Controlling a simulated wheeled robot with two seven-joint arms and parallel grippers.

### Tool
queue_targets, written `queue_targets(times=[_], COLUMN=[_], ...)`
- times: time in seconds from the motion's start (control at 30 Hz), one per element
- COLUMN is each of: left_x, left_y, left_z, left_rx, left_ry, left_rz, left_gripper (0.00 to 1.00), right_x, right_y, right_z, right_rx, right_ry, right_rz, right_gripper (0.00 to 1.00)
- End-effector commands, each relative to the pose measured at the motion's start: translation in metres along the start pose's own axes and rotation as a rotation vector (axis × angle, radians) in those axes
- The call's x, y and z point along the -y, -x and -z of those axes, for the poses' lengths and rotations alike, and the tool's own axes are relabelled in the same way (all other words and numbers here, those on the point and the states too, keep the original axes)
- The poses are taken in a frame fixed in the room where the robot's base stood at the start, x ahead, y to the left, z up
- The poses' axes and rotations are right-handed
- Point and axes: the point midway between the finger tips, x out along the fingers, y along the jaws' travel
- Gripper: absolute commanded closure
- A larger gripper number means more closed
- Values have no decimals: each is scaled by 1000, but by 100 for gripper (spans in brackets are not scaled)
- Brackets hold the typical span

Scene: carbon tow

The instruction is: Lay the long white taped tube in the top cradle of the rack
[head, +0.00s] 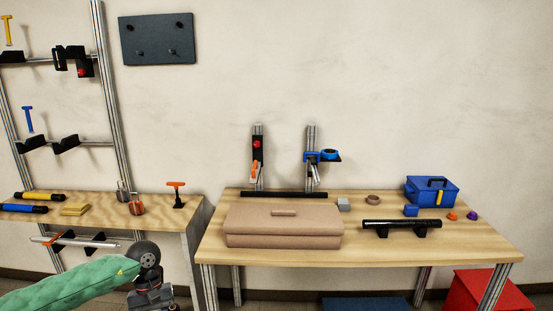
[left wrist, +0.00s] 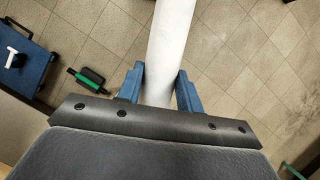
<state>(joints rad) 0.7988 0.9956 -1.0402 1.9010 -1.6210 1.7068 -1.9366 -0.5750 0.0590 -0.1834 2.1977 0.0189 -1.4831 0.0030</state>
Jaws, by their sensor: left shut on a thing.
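My left gripper (left wrist: 159,84) is shut on a white tube (left wrist: 171,35), with one blue finger on each side of it. The tube runs up out of the left wrist view; its ends and any tape are out of sight. The rack (head: 110,100) stands at the left against the wall. Its top cradle (head: 12,58) has black supports on the upper rail, a second one (head: 75,59) beside a red knob. No tube lies across them. My right gripper is not in view.
A lower rack cradle (head: 66,143) is empty. A silver tube (head: 75,241) lies low on the rack. The left bench (head: 100,207) and the right workbench (head: 490,247) carry tools and boxes. A blue cart (left wrist: 33,55) shows in the left wrist view.

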Motion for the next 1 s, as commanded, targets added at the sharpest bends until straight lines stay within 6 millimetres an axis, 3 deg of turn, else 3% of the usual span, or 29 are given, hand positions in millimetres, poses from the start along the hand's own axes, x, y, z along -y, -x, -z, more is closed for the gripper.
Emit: queue_targets(times=[0.2,0.37,0.57,0.7,1.0], left_x=[-39,-63,-87,-100,-104], left_y=[-51,-65,-53,-31,-15], left_z=[-28,-42,-46,-42,-39], left_rx=[-5,-5,-6,-6,-3], left_ry=[-204,-285,-344,-355,-355], left_rz=[83,118,142,146,148], left_gripper=[100,100,100,100,100], right_x=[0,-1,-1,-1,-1], right_y=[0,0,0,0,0], right_z=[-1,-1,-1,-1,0], right_rx=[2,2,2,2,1], right_ry=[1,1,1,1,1], right_rz=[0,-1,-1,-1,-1], right_gripper=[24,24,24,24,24])
